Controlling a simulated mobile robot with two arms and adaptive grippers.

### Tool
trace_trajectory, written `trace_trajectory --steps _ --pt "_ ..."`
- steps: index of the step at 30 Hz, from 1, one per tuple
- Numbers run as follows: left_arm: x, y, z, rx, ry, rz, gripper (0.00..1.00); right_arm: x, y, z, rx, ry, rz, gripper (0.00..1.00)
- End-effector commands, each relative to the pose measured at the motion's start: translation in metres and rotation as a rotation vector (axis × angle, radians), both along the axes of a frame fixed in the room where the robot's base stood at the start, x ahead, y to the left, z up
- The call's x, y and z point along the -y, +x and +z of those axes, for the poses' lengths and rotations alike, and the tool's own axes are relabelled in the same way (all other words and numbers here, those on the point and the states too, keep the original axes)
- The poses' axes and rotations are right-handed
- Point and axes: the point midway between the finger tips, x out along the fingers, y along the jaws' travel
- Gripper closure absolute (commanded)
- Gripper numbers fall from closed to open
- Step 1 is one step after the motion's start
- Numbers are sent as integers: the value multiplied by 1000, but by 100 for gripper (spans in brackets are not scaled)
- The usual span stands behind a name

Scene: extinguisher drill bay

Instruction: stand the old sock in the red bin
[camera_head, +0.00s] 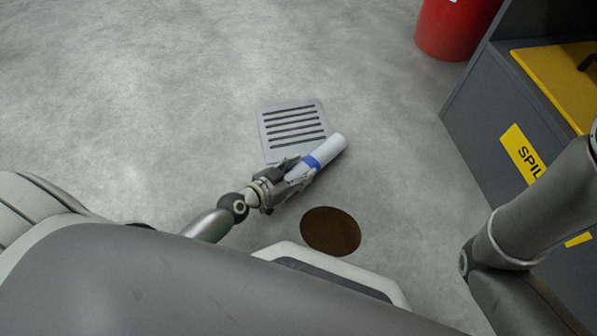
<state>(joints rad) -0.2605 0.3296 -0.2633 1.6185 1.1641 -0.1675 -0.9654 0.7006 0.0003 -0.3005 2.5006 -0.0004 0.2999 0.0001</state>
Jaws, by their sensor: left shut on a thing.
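The old sock (328,150), a white roll with a blue band, is held in my left gripper (298,170). The jaws are shut on its near end, and the far end points up and right in the picture. The sock shows in front of a floor grate; I cannot tell its height above the floor. The red bin (455,28) stands at the top right, its upper part cut off by the picture edge. It is well apart from the sock. My right arm comes in at the right, but its gripper is not in view.
A grey slotted floor grate (275,118) lies behind the sock. A brown round patch (330,231) is on the floor near my base. A grey cabinet (480,110) with a yellow lid (555,75) stands at the right, beside the bin. The floor at the left is clear.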

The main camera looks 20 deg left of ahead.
Motion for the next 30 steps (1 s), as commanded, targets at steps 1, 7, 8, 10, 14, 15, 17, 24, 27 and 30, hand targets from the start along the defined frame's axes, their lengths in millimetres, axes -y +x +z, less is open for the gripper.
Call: trace_trajectory --steps 1,7,8,10,14,15,17,24,27,30 --pt "0 0 2 2 0 1 85 0 0 1 0 0 0 60" --pt "0 0 -1 1 0 0 85 0 0 -2 0 0 0 60" --pt "0 0 -3 1 0 0 85 0 0 -4 0 0 0 60" --pt "0 0 -5 1 0 0 85 0 0 -6 0 0 0 60" --pt "0 0 -5 0 0 0 48 0 0 -6 0 0 0 60" --pt "0 0 -5 0 0 0 43 0 0 -6 0 0 0 60" --pt "0 0 -5 0 0 0 35 0 0 -6 0 0 0 60" --pt "0 0 -5 0 0 0 34 0 0 -6 0 0 0 60" --pt "0 0 -4 0 0 0 34 0 0 -5 0 0 0 60" --pt "0 0 0 0 -1 0 34 0 0 0 -1 0 0 60"
